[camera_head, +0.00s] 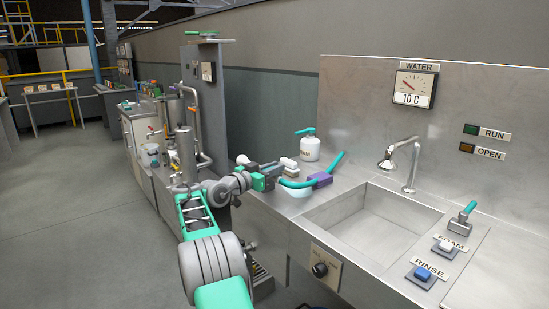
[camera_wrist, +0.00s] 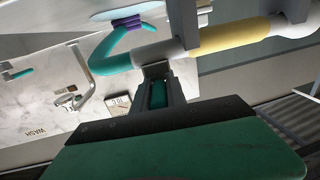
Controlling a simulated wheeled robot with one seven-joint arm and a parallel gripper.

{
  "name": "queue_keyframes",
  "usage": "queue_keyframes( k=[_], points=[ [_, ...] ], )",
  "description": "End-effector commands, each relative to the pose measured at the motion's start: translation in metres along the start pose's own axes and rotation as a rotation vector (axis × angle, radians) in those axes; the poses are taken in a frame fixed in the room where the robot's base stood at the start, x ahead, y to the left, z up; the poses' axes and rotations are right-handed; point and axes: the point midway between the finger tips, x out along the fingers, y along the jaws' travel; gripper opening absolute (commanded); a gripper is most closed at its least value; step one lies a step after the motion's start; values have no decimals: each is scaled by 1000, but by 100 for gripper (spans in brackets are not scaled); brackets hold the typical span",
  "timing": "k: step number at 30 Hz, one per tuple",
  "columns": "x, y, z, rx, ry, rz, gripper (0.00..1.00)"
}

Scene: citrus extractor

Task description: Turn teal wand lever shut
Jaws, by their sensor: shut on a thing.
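The wand crosses the top of the wrist view, with a yellow sleeve (camera_wrist: 222,36), a pale grey section (camera_wrist: 163,50) and a curved teal end (camera_wrist: 112,50). The curved teal end also shows in the head view (camera_head: 294,184). In the head view my gripper (camera_head: 270,177) is at the counter's left edge and hides most of the wand.
The sink (camera_head: 365,222) lies to the right, with a faucet (camera_head: 410,166), a teal-handled lever (camera_head: 461,222) and FOAM and RINSE buttons beyond.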

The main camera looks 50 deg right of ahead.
Motion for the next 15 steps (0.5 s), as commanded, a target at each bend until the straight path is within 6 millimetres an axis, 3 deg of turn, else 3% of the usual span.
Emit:
queue_keyframes(
  k=[15],
  points=[
    [1, 0, 1, -2, -2, 125, 0]
  ],
)
